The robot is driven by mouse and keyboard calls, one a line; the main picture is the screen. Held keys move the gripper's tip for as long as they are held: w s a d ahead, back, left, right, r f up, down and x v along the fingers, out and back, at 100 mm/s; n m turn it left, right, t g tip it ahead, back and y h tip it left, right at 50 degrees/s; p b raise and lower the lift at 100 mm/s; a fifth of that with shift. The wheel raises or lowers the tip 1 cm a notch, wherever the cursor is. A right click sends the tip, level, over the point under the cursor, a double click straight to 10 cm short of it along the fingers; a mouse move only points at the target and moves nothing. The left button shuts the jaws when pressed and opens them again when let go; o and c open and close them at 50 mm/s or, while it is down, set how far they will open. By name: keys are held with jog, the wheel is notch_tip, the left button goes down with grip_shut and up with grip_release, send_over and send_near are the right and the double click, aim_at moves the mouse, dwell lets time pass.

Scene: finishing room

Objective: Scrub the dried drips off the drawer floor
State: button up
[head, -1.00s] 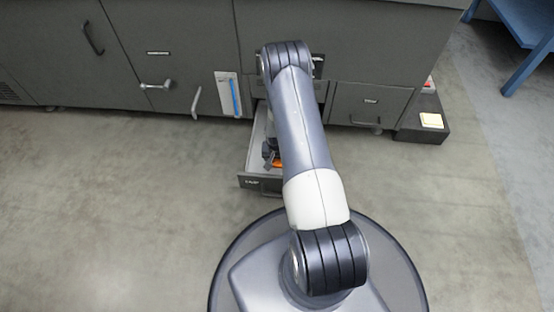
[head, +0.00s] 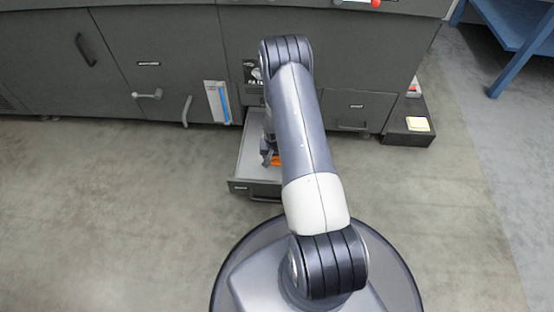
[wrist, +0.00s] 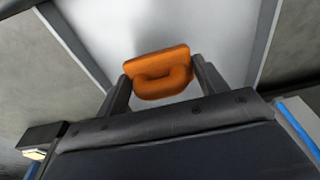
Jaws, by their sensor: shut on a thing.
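The open drawer (head: 242,187) juts out low from the grey machine. Its pale floor (wrist: 115,30) fills the upper middle of the wrist view, and I make out no drips on the part that shows. My gripper (wrist: 162,82) is shut on an orange scrubber (wrist: 160,63) with a looped handle. The scrubber is over the drawer floor; I cannot tell whether it touches it. In the head view a bit of the orange scrubber (head: 276,160) shows inside the drawer, and my arm hides the drawer's right part.
The grey machine (head: 175,60) stands behind the drawer, with handles on its front and a blue-striped holder (head: 217,102). A blue table (head: 510,45) stands at the far right. The floor at left is clear.

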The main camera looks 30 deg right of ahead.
jog(key=shift+r+p, duration=0.35)
jog(key=shift+r, duration=0.75)
